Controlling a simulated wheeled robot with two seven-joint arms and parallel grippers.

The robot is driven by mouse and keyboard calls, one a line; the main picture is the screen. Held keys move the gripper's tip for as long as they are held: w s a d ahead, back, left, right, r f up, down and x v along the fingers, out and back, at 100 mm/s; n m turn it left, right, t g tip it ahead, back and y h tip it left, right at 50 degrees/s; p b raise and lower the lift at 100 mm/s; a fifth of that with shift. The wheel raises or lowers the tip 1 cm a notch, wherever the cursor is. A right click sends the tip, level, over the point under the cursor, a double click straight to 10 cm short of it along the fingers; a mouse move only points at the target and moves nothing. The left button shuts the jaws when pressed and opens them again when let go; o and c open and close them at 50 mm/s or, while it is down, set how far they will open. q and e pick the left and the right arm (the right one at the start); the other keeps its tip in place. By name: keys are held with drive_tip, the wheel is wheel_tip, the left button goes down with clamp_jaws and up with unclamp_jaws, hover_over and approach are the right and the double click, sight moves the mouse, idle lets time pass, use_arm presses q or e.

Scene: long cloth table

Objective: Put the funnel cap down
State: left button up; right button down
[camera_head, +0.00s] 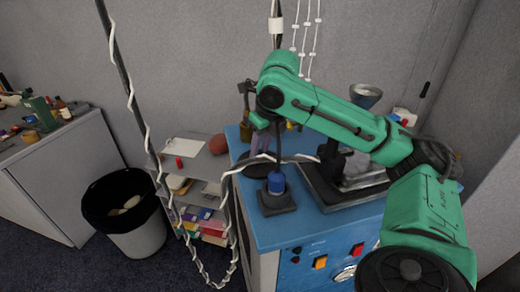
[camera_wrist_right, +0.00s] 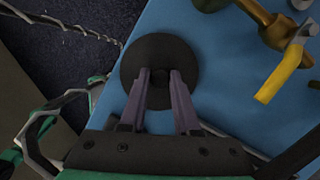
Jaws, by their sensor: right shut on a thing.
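The funnel cap is a dark round disc with a small central knob. In the right wrist view the funnel cap (camera_wrist_right: 160,47) sits between the tips of my right gripper (camera_wrist_right: 160,80), whose two purple-grey fingers are shut on the knob. In the head view the dark disc (camera_head: 257,169) shows below the right gripper (camera_head: 262,152), over the left part of the blue counter (camera_head: 330,222). I cannot tell whether the disc touches the counter. A metal funnel (camera_head: 366,92) stands farther right, behind the arm. My left gripper is not in view.
A blue-topped object on a dark square base (camera_head: 278,204) stands close to the cap. A dark machine (camera_head: 320,187) stands to the right. A brass-coloured part and a yellow handle (camera_wrist_right: 277,76) lie right of the cap. A black bin (camera_head: 124,203) and a shelf (camera_head: 190,160) are left.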

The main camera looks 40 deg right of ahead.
drive_tip(key=shift+f, duration=0.15)
drive_tip(key=c, duration=0.7)
unclamp_jaws()
drive_tip(key=shift+o, duration=0.3)
drive_tip(key=shift+r, duration=0.55)
drive_tip(key=p+v, duration=0.1)
drive_tip(key=v, duration=0.6)
wheel_tip(320, 180, up, 4)
drive_tip(key=p, duration=0.3)
hover_over(265, 165)
drive_tip(key=s, duration=0.1)
drive_tip(key=shift+s, duration=0.35)
